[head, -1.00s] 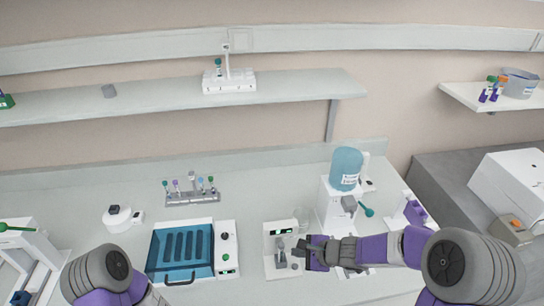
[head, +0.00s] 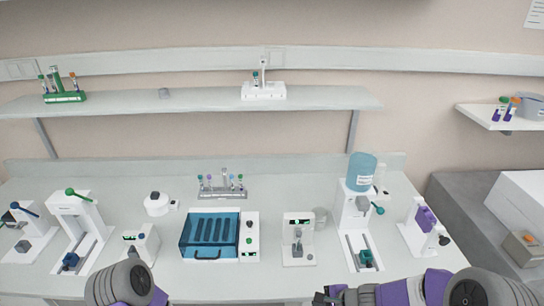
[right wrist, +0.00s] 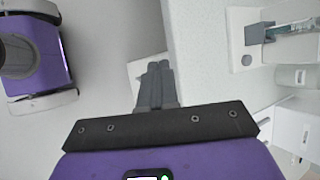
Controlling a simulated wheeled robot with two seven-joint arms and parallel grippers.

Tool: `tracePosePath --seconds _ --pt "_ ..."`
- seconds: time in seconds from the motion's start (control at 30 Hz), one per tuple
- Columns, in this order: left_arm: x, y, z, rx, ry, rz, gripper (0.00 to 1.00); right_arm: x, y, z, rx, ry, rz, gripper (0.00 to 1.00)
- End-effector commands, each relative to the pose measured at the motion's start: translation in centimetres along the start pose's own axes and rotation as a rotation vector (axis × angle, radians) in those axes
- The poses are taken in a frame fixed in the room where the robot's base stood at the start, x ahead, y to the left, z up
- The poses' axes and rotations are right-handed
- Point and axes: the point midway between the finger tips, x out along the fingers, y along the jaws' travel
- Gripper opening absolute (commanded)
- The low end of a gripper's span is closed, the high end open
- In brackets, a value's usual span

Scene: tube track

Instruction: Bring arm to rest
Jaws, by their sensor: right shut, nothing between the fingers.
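My right arm reaches in from the lower right in the head view, and its gripper (head: 326,297) is at the front edge of the bench, low in the picture. In the right wrist view the two grey fingers of that gripper (right wrist: 154,82) are together with nothing between them. They are apart from the bench devices. My left arm shows only as a grey and purple joint at the bottom left of the head view. Its gripper is out of view.
The bench (head: 285,191) carries a blue-lidded device (head: 210,236), a small white device (head: 298,238), a tube rack (head: 222,190) and a dispenser with a blue bottle (head: 361,172). A shelf (head: 205,101) runs above. The bench front edge is close to my right gripper.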

Motion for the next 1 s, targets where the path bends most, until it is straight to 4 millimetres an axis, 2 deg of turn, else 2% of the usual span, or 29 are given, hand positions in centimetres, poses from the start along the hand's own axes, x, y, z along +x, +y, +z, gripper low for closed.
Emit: tracePosePath --seconds 0.03,0.27,0.5,0.6,0.8,1.0 --pt "0.2 -0.1 -0.1 0.0 0.001 0.0 0.43 0.9 1.5 -0.3 -0.034 0.008 0.042 0.0" --pt "0.9 -0.3 0.0 0.0 0.0 0.0 0.43 4.0 8.3 -1.9 -0.25 0.048 0.231 0.0" --pt "2.0 -0.7 -0.1 0.0 0.0 0.0 0.43 8.0 17.4 -3.3 -0.658 0.024 0.419 0.0" --pt "2.4 -0.9 -0.1 0.0 0.0 0.0 0.43 9.4 20.2 -3.0 -0.829 -0.021 0.439 0.0" --pt "2.9 -1.1 -0.1 0.0 0.0 0.0 0.43 11.3 23.3 -1.3 -1.054 -0.116 0.402 0.0" --pt "3.0 -1.1 -0.1 0.0 0.0 0.0 0.43 11.8 24.0 -0.5 -1.119 -0.149 0.375 0.0"
